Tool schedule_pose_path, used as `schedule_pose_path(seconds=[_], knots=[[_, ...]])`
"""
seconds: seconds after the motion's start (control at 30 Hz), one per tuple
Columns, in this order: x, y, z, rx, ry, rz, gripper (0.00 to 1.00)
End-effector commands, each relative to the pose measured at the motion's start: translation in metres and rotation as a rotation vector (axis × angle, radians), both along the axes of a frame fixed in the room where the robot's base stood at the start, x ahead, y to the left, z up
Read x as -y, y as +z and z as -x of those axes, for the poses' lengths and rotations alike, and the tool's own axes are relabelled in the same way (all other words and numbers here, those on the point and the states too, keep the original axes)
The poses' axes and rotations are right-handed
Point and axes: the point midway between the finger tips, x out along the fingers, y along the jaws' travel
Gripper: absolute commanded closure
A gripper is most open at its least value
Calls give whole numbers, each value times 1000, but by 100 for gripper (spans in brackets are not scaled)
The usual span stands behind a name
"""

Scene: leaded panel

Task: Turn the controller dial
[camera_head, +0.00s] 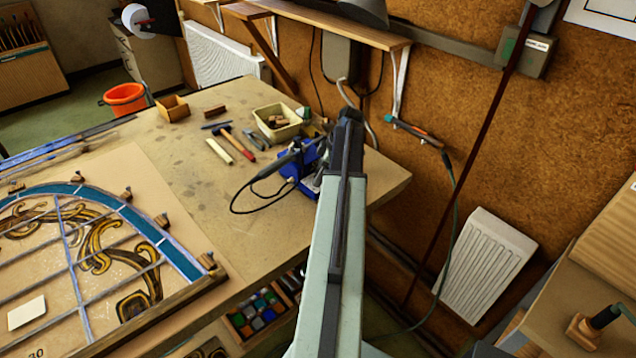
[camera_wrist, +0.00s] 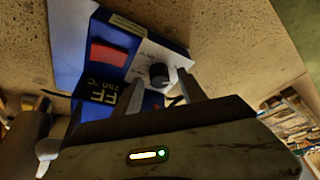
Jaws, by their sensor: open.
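The blue controller (camera_head: 296,168) stands on the workbench at its right end in the head view, partly hidden behind my arm. In the wrist view the controller (camera_wrist: 67,40) shows a red switch (camera_wrist: 109,54), a pale panel, and yellow lettering including "250 °C". Its black dial (camera_wrist: 158,75) sits on the pale panel. My gripper (camera_wrist: 157,88) is open, with one finger on each side of the dial as seen in the wrist view. I cannot tell whether either finger touches the dial. In the head view my arm hides the dial and the fingers.
A soldering iron with a looping black cable (camera_head: 276,167) rests left of the controller. A cream tray (camera_head: 277,131), hammer (camera_head: 238,143) and pliers lie farther back. The leaded panel (camera_head: 78,254) covers the bench's left part. Bare bench lies between.

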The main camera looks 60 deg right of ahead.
Motion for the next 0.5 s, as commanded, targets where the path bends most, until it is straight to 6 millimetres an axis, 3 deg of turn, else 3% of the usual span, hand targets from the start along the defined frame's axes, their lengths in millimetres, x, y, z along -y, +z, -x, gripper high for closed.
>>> schedule_pose_path(seconds=[0.23,0.4,0.5], knots=[[-1,0,-1,0,1,0,54],[-1,0,-1,0,1,0,100],[-4,0,-4,0,6,0,100]])
